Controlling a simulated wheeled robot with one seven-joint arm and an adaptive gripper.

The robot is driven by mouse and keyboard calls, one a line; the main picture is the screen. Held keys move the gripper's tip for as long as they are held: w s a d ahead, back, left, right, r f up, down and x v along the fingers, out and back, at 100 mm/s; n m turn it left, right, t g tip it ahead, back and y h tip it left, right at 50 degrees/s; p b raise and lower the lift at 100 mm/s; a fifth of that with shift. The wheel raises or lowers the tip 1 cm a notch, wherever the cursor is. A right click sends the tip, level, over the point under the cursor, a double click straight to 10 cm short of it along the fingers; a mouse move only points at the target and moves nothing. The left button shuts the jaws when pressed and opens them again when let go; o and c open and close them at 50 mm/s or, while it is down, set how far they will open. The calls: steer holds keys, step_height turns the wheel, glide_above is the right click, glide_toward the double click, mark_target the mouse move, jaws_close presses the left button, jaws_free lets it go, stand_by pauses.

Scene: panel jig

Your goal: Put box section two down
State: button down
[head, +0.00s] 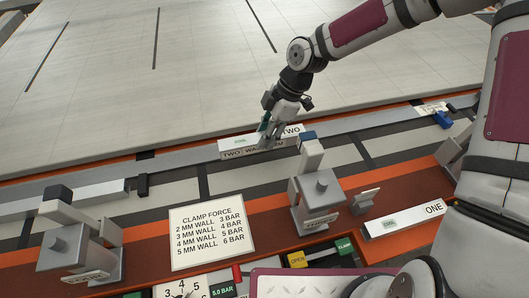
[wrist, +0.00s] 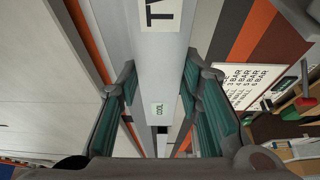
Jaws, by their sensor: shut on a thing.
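Box section two (head: 232,153) is a pale square bar marked TWO, with a small green COOL tag. My gripper (head: 266,132) is shut on it near its middle, from above. In the wrist view the section (wrist: 157,75) runs lengthwise between the green finger pads of my gripper (wrist: 160,88). In the head view it lies over the long grey rail (head: 185,156) at the edge of the pale panel. I cannot tell whether its underside touches the rail. The fingers hide part of its middle.
Box section one (head: 408,221) lies at the right on the orange-brown bench. Grey clamps stand at left (head: 75,245) and centre (head: 318,195), the latter near the held section. A clamp force card (head: 212,235) lies between them. OPEN (head: 297,260) and CLAMP (head: 344,246) buttons are in front.

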steer(key=shift+f, duration=3.35)
steer(key=shift+f, duration=0.1)
steer(key=c, duration=1.1)
jaws_free()
steer(key=v, duration=1.2)
